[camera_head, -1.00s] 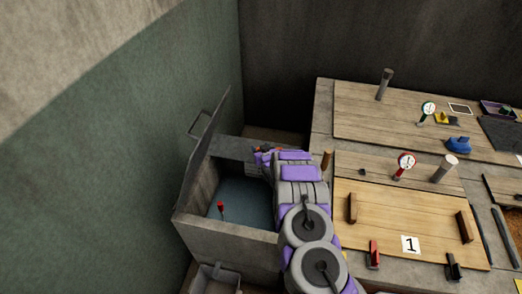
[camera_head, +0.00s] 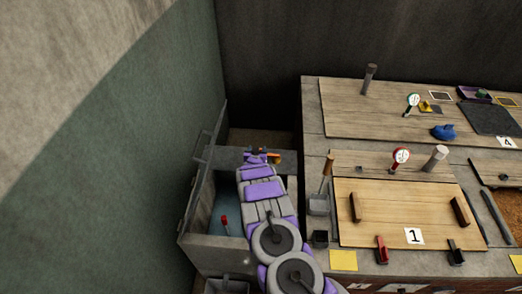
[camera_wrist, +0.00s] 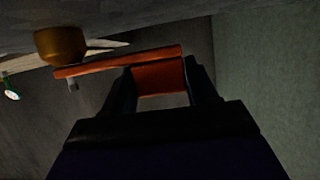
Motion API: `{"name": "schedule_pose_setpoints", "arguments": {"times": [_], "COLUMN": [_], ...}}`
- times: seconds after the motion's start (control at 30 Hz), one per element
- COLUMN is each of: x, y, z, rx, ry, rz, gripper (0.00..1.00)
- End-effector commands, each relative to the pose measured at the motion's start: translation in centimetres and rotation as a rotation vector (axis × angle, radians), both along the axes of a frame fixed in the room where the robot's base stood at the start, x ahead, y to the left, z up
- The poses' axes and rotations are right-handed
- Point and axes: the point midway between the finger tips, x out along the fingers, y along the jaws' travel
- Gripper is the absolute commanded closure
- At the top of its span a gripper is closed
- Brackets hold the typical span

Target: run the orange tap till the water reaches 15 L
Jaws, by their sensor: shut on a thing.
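The orange tap handle (camera_wrist: 160,78) lies between my gripper's two dark fingers in the wrist view. My gripper (camera_wrist: 162,82) is shut on it. A brass-coloured round part (camera_wrist: 61,46) sits at the handle's left end. In the head view my gripper (camera_head: 262,157) is at the far side of the open tank (camera_head: 215,243), with a bit of orange (camera_head: 274,156) beside it. Water (camera_head: 226,205) shows in the tank, with a small red-topped float (camera_head: 224,220). My arm hides part of the tank. No litre marks can be read.
The tank's lid (camera_head: 203,170) stands open on the left, near the green wall.

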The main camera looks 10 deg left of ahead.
Motion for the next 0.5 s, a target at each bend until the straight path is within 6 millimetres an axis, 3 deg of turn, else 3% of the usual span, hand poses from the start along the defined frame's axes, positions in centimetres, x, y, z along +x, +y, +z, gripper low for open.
{"name": "schedule_pose_setpoints", "arguments": {"times": [0.47, 0.5], "x": [0.37, 0.37], "y": [-0.33, -0.32], "z": [0.15, 0.16], "rx": [0.002, 0.002], "ry": [-0.004, -0.004], "rz": [-0.018, -0.019], "gripper": [0.97, 0.4]}}
